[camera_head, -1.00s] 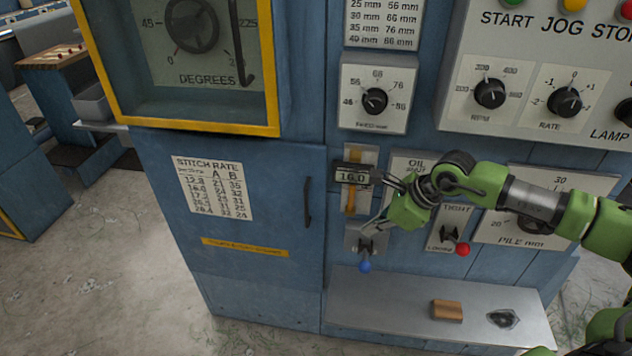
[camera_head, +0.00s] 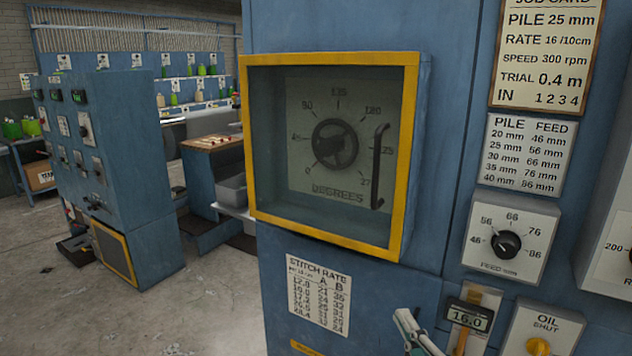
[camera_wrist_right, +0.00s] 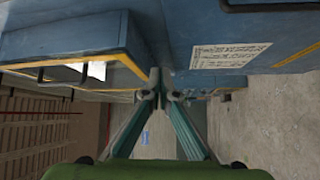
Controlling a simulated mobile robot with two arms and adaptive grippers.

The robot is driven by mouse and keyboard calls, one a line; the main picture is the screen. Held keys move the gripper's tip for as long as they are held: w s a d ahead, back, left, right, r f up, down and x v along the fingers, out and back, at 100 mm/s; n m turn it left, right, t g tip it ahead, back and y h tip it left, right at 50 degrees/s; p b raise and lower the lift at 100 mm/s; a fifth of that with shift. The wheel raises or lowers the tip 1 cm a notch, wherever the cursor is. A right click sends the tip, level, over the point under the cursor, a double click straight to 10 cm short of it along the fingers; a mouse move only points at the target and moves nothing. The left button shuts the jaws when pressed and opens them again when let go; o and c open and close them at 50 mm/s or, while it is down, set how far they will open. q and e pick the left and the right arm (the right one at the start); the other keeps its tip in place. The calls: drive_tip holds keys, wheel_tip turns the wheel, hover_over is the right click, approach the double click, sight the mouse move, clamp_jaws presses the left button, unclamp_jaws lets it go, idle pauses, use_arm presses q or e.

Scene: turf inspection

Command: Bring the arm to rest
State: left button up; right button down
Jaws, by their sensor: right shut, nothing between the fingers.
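The rest of the right arm is below the head view. My left gripper is in neither view.
A yellow-framed glazed case (camera_head: 411,150) with a dial juts from the cabinet above my gripper. The feed knob (camera_head: 507,243) and the oil knob (camera_head: 538,345) are to the right. Open concrete floor (camera_head: 190,310) lies left, with another blue cabinet (camera_head: 150,200) behind.

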drive_tip(key=s+d+f+m+g+h, duration=0.3)
drive_tip(key=s+d+f+m+g, duration=0.15)
drive_tip(key=s+f+m, duration=0.5)
drive_tip(key=s+d+f+m+g+h, duration=0.3)
drive_tip(key=s+f+m+g, duration=0.25)
drive_tip(key=f, duration=0.65)
drive_tip(key=s+a+f+m+g+y, duration=0.1)
drive_tip(key=s+a+f+g, duration=0.15)
drive_tip(key=s, duration=0.45)
drive_tip(key=s+a+f+m+g+y, duration=0.1)
drive_tip(key=s+f+g, duration=0.2)
drive_tip(key=s, duration=0.4)
wheel_tip(320, 180, down, 28)
drive_tip(key=s+g, duration=0.1)
drive_tip(key=s, duration=0.1)
drive_tip(key=s+d+f+g, duration=0.1)
drive_tip(key=s+d+f, duration=0.2)
drive_tip(key=s+f, duration=1.1)
drive_tip(key=shift+s+d+f+n+h, duration=0.15)
drive_tip(key=shift+s+f+n+h, duration=0.15)
drive_tip(key=shift+s, duration=0.65)
